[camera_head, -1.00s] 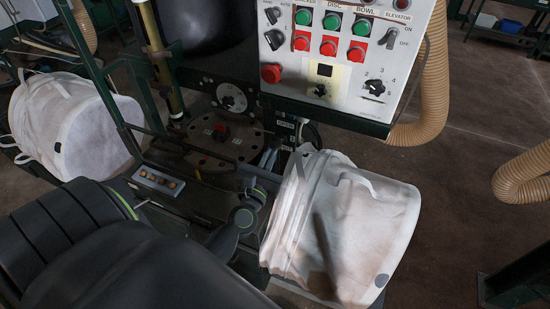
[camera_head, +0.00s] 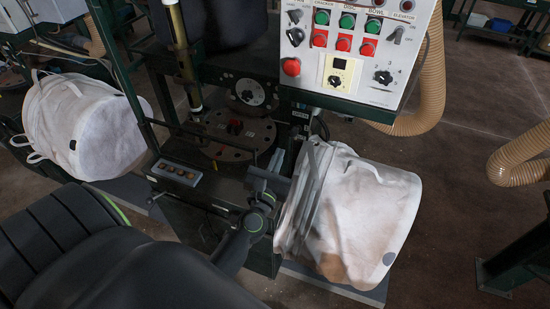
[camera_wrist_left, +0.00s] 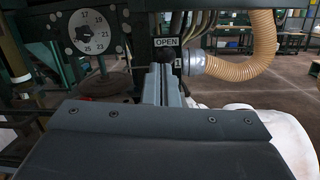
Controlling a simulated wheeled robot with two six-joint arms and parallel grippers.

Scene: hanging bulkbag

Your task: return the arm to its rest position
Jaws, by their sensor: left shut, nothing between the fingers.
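My left arm (camera_head: 120,265) comes in from the lower left, dark with green rings. Its gripper (camera_head: 277,161) points away from me toward the machine, just left of the white bulk bag (camera_head: 365,210). In the left wrist view the grey fingers (camera_wrist_left: 165,85) are together with nothing between them. The bag hangs tilted, with brownish stains, a loop on top and a dark spot low on its right side. Part of it shows at the right of the left wrist view (camera_wrist_left: 285,135). I cannot tell whether gripper and bag touch. My right gripper is not in view.
A control panel (camera_head: 362,60) with green and red buttons overhangs behind the bag. A second white bag (camera_head: 85,125) hangs at the left. A green post (camera_head: 118,75) and a small button box (camera_head: 176,174) stand near my arm. Beige hoses (camera_head: 428,90) are at the right, over open floor.

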